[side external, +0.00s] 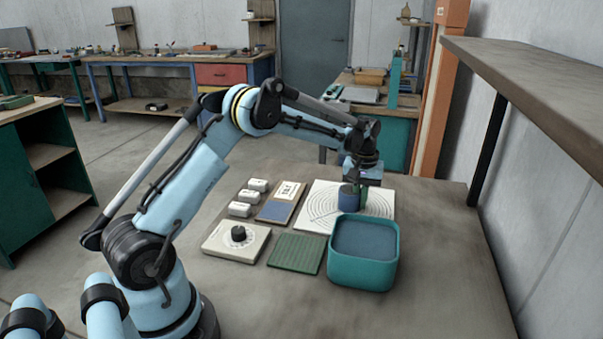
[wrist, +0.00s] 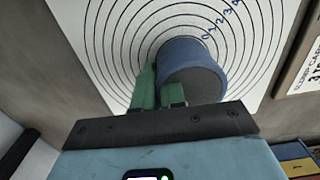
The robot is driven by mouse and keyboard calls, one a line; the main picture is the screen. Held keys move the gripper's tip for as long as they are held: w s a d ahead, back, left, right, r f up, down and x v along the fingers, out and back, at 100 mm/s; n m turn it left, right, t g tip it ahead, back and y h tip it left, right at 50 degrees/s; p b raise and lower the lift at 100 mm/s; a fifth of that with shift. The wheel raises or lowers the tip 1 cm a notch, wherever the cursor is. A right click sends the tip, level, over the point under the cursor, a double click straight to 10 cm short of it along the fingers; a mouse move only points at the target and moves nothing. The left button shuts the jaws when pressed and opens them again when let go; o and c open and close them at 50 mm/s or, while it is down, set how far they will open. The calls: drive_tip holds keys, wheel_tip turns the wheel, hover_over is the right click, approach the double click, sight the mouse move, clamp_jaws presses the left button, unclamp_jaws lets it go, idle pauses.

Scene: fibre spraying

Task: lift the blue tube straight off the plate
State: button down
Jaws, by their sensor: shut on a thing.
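The blue tube (side external: 348,199) is upright over the middle of the white plate (side external: 384,208) printed with black rings. Its lower edge is at or just above the plate; I cannot tell whether they touch. In the wrist view the tube (wrist: 190,50) shows a blue side and a dark grey near end over the rings. My gripper (wrist: 160,90) is shut on the tube at its left edge. One green finger lies along the outside and the other overlaps the dark end; whether it is inside is unclear. In the side view my gripper (side external: 362,190) is partly hidden by the tube.
A teal bin (side external: 364,272) with grey-blue contents stands in front of the plate. A green ribbed mat (side external: 295,254), a dial box (side external: 237,241), several white blocks (side external: 249,196) and a labelled board (side external: 279,204) lie left. A shelf (side external: 530,80) overhangs the right. The bench's front right is clear.

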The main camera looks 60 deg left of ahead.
drive_tip(key=shift+r, duration=4.95)
